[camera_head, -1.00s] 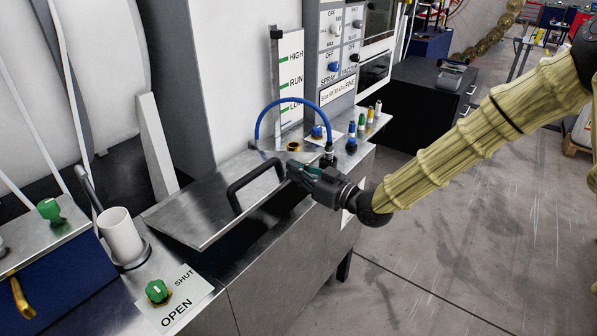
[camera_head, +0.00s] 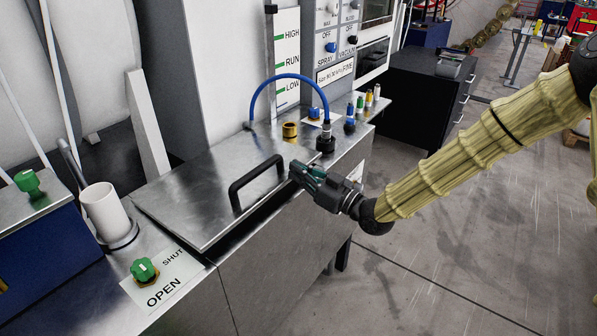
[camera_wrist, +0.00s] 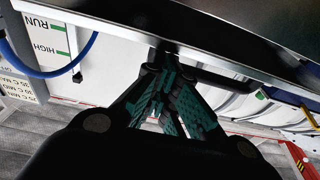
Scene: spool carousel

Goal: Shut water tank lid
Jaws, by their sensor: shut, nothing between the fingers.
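The water tank lid (camera_head: 200,190) is a flat steel plate with a black bar handle (camera_head: 240,187). It lies nearly level over the tank (camera_head: 265,265), with a narrow dark gap along part of its front edge. My gripper (camera_head: 296,171) is shut and empty at the lid's front right corner, just right of the handle's right end. In the wrist view my closed fingertips (camera_wrist: 165,75) are close to the steel edge of the lid (camera_wrist: 190,30); whether they touch cannot be told. The handle (camera_wrist: 215,77) shows behind the fingers there.
A blue hose (camera_head: 285,80) arches over fittings right of the lid, near a brass fitting (camera_head: 290,130) and several coloured plugs. A white cup (camera_head: 106,210) and a green knob (camera_head: 143,270) stand at left. Open floor (camera_head: 440,250) lies to the right.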

